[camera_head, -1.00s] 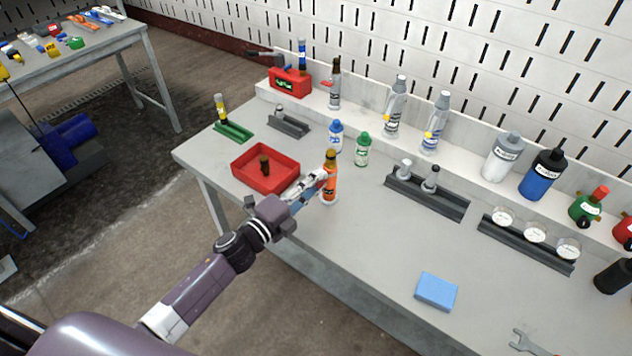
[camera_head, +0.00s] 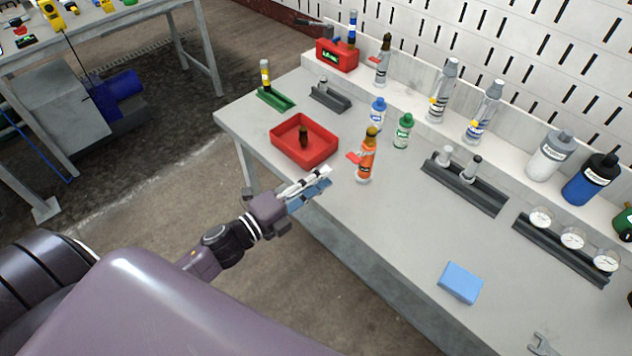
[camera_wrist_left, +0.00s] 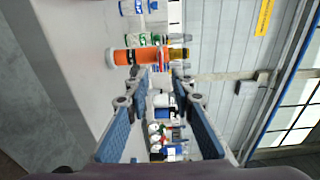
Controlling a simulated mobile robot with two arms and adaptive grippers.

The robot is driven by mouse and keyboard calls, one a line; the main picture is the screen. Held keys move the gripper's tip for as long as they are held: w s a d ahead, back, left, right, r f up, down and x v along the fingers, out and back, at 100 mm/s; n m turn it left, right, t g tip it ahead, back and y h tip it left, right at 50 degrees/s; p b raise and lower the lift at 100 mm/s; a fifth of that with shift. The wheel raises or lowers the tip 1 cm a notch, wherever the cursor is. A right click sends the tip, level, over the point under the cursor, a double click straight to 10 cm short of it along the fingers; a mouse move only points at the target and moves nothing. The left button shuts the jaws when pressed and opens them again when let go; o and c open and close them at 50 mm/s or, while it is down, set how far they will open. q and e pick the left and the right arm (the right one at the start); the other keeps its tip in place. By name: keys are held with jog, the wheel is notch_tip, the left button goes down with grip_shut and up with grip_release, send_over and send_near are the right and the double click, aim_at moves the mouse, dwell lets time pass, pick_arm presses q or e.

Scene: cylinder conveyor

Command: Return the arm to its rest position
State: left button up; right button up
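My left gripper (camera_head: 322,182) is at the front edge of the workbench in the head view, apart from the orange bottle. In the left wrist view its two blue-padded fingers (camera_wrist_left: 162,110) are spread with nothing between them. The orange bottle (camera_head: 366,162), with a dark amber neck and yellowish top, stands upright on the bench beyond the fingertips. It also shows sideways in the left wrist view (camera_wrist_left: 138,55). My right gripper is not in view.
A red tray (camera_head: 318,153) with a small dark item inside lies left of the bottle. A blue block (camera_head: 461,282) lies near the front edge. Grey racks (camera_head: 478,186) and more bottles stand toward the back. The front middle of the bench (camera_head: 400,235) is clear.

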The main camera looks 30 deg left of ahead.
pick_arm(q)
jog(key=shift+s+a, duration=0.25)
jog(key=shift+s, duration=0.35)
